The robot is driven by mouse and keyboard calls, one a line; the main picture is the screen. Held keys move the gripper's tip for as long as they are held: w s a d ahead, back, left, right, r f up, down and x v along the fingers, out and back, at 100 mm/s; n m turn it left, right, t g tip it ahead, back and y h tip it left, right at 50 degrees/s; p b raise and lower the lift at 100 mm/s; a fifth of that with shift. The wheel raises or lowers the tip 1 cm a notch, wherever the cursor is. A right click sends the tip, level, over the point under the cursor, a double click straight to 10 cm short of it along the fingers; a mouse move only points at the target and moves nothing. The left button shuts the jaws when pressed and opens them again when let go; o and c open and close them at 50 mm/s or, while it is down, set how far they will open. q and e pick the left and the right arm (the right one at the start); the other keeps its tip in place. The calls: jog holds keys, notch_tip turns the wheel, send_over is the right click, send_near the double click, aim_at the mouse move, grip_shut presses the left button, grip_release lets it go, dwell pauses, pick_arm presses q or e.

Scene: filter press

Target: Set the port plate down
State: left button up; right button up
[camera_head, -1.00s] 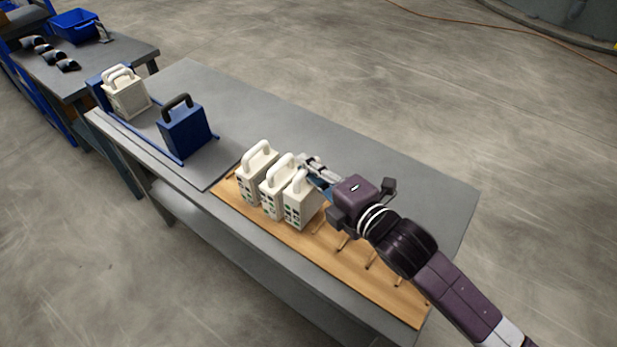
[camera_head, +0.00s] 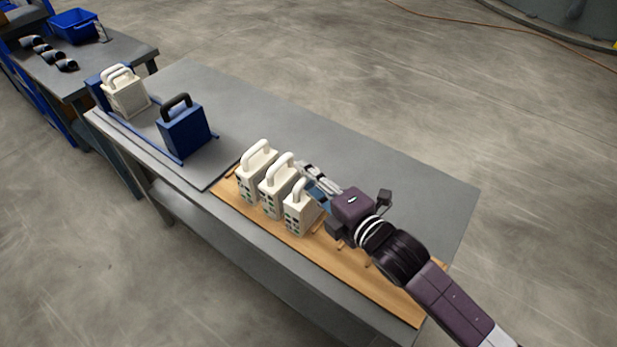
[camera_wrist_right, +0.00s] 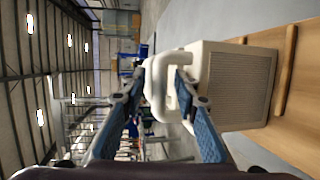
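The port plate (camera_head: 300,213) is a cream-white block with a loop handle and green-marked ports on its front face. It stands upright at the right end of a row of white plates over the wooden board (camera_head: 375,285). My right gripper (camera_head: 312,180) reaches it from the right, its fingers partly hidden behind the handle in the head view. In the right wrist view, the fingers (camera_wrist_right: 160,85) sit on either side of the plate's handle bar and appear closed on it. The plate's base is at or very near the board; exact contact is unclear. My left gripper is out of view.
Two similar white plates (camera_head: 257,172) stand close on the left. Wooden pegs (camera_head: 342,244) stick out along the board. The grey tabletop (camera_head: 400,180) behind is clear.

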jog(key=shift+r, duration=0.15)
jog(key=shift+s+d, duration=0.15)
jog(key=shift+s, duration=0.1)
jog(key=b+v, duration=0.1)
jog(key=v, duration=1)
jog(key=shift+s+d+b, duration=0.15)
jog(key=shift+b, duration=0.25)
